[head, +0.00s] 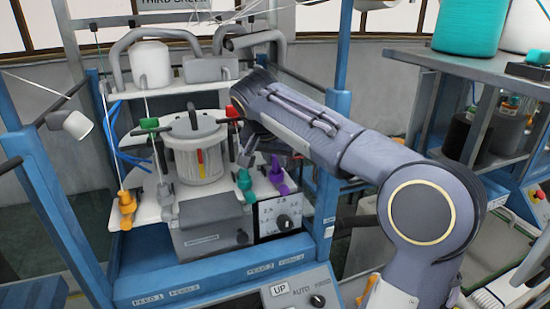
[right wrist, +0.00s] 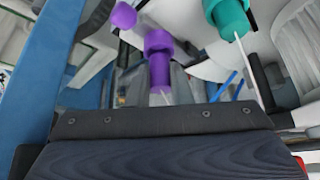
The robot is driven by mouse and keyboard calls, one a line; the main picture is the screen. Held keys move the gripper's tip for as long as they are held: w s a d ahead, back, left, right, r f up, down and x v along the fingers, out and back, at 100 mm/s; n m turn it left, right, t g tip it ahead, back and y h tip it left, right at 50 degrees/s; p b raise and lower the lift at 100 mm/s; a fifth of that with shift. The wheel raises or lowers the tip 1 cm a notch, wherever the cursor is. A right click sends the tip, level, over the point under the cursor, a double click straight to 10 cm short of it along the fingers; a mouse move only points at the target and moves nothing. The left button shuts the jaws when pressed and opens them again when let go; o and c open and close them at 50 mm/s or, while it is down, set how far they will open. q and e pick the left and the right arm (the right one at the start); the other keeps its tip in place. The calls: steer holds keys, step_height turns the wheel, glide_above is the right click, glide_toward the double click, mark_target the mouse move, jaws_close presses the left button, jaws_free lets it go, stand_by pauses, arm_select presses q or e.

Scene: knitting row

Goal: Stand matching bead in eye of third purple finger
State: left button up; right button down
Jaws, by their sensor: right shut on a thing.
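A purple finger (head: 276,172) stands at the right front of the white machine plate, right of a teal finger (head: 244,181). In the right wrist view the purple finger (right wrist: 158,41) shows its wide collar, with a teal finger (right wrist: 229,16) to its right. My right gripper (right wrist: 162,84) is shut on a narrow purple piece, seemingly the bead (right wrist: 160,72), in line with the collar. I cannot tell whether it is seated in the eye. In the head view my arm hides much of this gripper. My left gripper is not in view.
A grey cylinder (head: 198,158) stands mid-plate. An orange finger (head: 124,208), a green finger (head: 149,124) and a red finger (head: 233,112) stand around it. White yarn runs down to the fingers. Blue posts (head: 336,105) frame the machine. A dial panel (head: 282,214) sits below the plate.

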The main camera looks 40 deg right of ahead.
steer(key=shift+f+b, duration=0.45)
steer(key=shift+f, duration=0.15)
steer(key=c, duration=1.2)
jaws_free()
steer(key=shift+c, duration=0.2)
steer(key=v, duration=0.7)
steer(key=shift+s+r, duration=0.15)
steer(key=shift+r, duration=0.2)
steer(key=shift+a, duration=0.15)
